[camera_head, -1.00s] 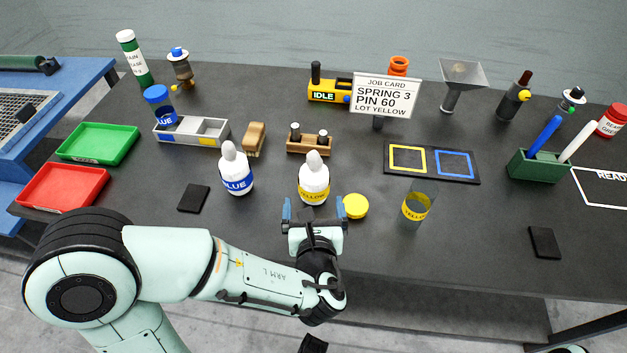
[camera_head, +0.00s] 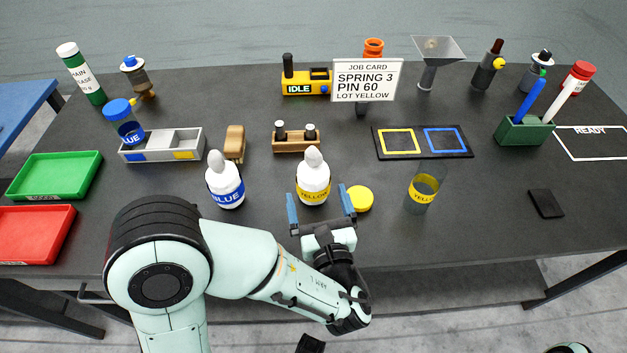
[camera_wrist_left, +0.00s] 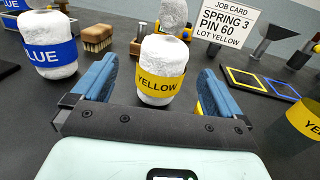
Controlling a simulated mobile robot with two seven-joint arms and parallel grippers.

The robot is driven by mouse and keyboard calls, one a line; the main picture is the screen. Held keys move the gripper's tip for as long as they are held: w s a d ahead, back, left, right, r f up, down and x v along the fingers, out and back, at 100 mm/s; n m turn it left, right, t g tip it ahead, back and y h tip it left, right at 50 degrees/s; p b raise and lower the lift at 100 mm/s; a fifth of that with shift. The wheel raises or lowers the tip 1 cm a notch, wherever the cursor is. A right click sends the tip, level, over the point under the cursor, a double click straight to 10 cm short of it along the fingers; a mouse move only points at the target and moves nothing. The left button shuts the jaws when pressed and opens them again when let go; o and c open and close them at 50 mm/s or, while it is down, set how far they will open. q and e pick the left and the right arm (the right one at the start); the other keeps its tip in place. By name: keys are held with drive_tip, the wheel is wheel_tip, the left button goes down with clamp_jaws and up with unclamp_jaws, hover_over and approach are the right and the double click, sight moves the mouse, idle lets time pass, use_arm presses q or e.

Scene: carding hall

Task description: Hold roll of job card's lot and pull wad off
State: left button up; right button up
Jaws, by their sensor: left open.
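The job card (camera_head: 364,82) reads SPRING 3, PIN 60, LOT YELLOW. The yellow-banded white roll (camera_head: 313,190) stands upright on the table with a pale wad (camera_head: 313,160) on top. It also shows centred in the left wrist view (camera_wrist_left: 160,62). My left gripper (camera_head: 320,202) is open, its blue fingers to either side of the yellow roll's near side, with no clear contact. The blue-banded roll (camera_head: 225,190) stands to the left with its own wad on top. My right gripper is out of view.
A yellow lid (camera_head: 359,198) lies close by the right finger. A clear yellow-banded jar (camera_head: 422,190) stands further right. A wooden pin holder (camera_head: 296,143) and brush (camera_head: 234,143) stand behind the rolls. Green (camera_head: 55,176) and red (camera_head: 35,234) trays lie at left.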

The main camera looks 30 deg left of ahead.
sight(313, 187)
use_arm(q)
drive_tip(key=x, duration=0.3)
drive_tip(key=shift+w+a, duration=0.15)
drive_tip(key=shift+w+d+r+x, duration=0.1)
drive_tip(key=shift+x, duration=0.8)
drive_tip(key=shift+w+d+r+x, duration=0.1)
drive_tip(key=shift+x, duration=0.85)
drive_tip(key=shift+w+d+r+x, duration=0.1)
drive_tip(key=shift+x, duration=0.8)
drive_tip(key=shift+s, duration=0.1)
drive_tip(key=c, duration=1.1)
wheel_tip(313, 187, up, 20)
drive_tip(key=p, duration=0.4)
drive_tip(key=shift+p, duration=0.35)
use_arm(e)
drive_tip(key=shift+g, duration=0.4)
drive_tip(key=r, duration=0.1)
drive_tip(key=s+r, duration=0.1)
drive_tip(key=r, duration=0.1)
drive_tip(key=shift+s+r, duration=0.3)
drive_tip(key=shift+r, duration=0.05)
use_arm(q)
drive_tip(key=o, duration=0.3)
drive_tip(key=c, duration=0.6)
drive_tip(key=shift+c, duration=0.2)
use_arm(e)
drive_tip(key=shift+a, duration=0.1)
